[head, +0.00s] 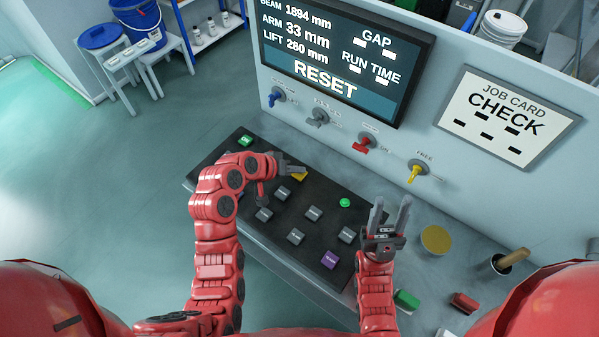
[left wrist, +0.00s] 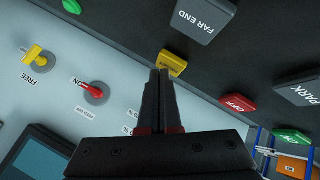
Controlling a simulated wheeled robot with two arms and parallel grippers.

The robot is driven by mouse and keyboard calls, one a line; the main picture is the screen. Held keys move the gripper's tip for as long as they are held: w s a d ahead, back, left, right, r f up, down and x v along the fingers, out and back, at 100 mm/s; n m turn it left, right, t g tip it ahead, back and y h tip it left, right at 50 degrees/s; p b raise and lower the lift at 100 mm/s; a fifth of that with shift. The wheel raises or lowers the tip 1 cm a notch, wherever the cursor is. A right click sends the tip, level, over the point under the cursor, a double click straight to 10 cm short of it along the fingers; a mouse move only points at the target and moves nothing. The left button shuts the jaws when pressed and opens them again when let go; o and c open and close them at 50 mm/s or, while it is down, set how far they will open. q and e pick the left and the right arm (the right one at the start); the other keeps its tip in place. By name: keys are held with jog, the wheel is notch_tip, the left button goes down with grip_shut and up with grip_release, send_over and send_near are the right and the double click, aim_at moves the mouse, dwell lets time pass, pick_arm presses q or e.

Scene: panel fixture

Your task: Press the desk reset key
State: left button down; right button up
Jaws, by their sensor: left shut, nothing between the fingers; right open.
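The black desk panel (head: 262,172) carries several coloured and grey keys. A yellow key (head: 299,177) lies at its far edge; it also shows in the left wrist view (left wrist: 174,62), its label unreadable. My left gripper (head: 301,170) is shut and empty, its fingertips (left wrist: 159,72) right at the yellow key; I cannot tell whether they touch it. No key reads as reset in either view. The wall display (head: 340,60) shows the word RESET. My right gripper (head: 391,215) is open and empty over the panel's right end.
A red OFF key (left wrist: 238,103), a grey FAR END key (left wrist: 206,18) and a grey PARK key (left wrist: 299,90) surround the yellow one. Purple (head: 330,260) and green (head: 245,140) keys sit further off. Switches, including a red one (head: 364,144), stick out of the wall.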

aim_at(296, 176)
pick_arm(q)
jog(key=shift+f, duration=0.35)
jog(key=shift+r, duration=0.1)
dwell(0.4)
jog(key=shift+r, duration=0.85)
jog(key=shift+r, duration=0.1)
jog(key=shift+r+p, duration=1.15)
jog(key=shift+r, duration=1.25)
jog(key=shift+a, duration=0.1)
